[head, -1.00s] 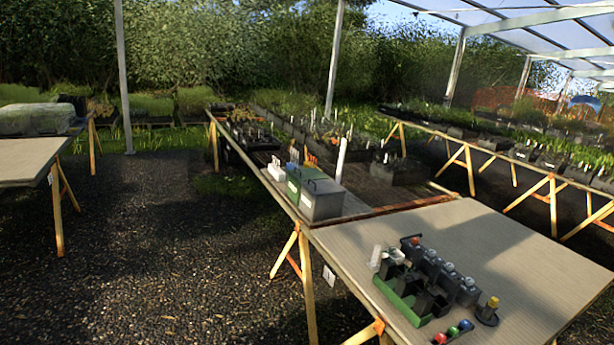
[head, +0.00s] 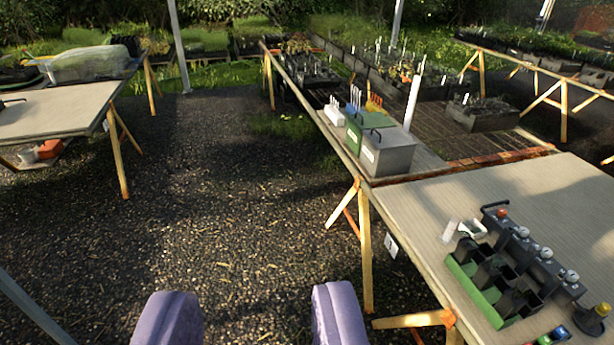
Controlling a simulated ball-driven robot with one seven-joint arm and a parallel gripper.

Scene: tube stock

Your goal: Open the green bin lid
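The green bin (head: 354,141) stands on the long table between a grey bin in front of it and a white bin behind it. Its top is green with a dark handle and looks closed. Most of its body is hidden by the grey bin. My gripper (head: 252,318) shows at the bottom edge as two purple fingers, wide apart with only gravel seen between them. It is in front of and to the left of the bins, well short of them.
The grey bin (head: 387,152) with a dark handle is closest on that table. The white bin (head: 335,115) is behind. A wooden trestle leg (head: 366,245) stands below. A green tube rack (head: 488,290) is on the near tabletop. The gravel floor (head: 230,215) at left is clear.

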